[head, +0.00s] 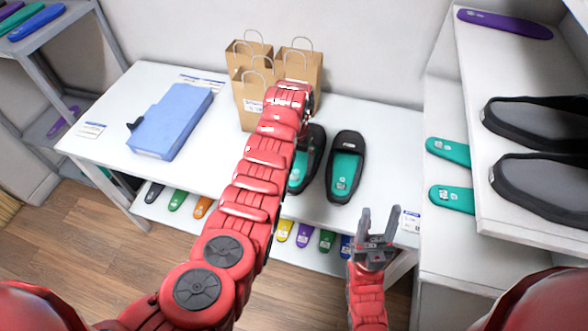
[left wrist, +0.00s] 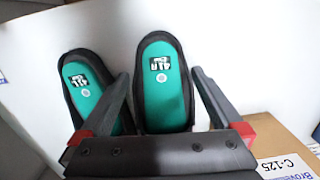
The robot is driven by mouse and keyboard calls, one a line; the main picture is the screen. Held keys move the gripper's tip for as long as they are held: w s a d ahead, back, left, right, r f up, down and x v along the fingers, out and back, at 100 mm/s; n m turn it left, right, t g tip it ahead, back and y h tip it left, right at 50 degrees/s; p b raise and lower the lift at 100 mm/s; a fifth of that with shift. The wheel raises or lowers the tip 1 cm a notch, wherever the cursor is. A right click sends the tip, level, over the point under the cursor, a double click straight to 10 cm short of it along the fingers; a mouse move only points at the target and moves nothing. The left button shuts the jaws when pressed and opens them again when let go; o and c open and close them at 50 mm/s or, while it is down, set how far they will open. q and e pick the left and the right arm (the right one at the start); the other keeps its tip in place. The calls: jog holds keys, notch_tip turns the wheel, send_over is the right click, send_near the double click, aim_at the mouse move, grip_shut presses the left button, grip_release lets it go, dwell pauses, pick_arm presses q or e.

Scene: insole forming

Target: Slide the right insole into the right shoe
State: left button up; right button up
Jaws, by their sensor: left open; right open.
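Two black open-backed shoes stand side by side on the white table, the right one (head: 346,140) in full view and the left one (head: 318,141) partly behind my left arm. A teal insole with a white label lies in each: the right insole (head: 343,172) and the left insole (head: 297,173). Turned around in the left wrist view, the right insole (left wrist: 95,102) is at left and the left insole (left wrist: 163,92) at right, both within the rims. My left gripper (left wrist: 159,76) is open and empty above the shoes. My right gripper (head: 376,226) is open and empty near the table's front edge.
Paper bags (head: 250,95) stand behind my left arm. A blue box-like object (head: 172,122) lies at the table's left. At right, shelves hold black shoes (head: 540,190), teal insoles (head: 450,198) and a purple insole (head: 505,24). Coloured insoles (head: 303,234) lie below the table.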

pick_arm(q)
notch_tip(320, 180, up, 14)
jog(key=shift+w+d, duration=0.15)
jog(key=shift+w, duration=0.25)
dwell(0.6)
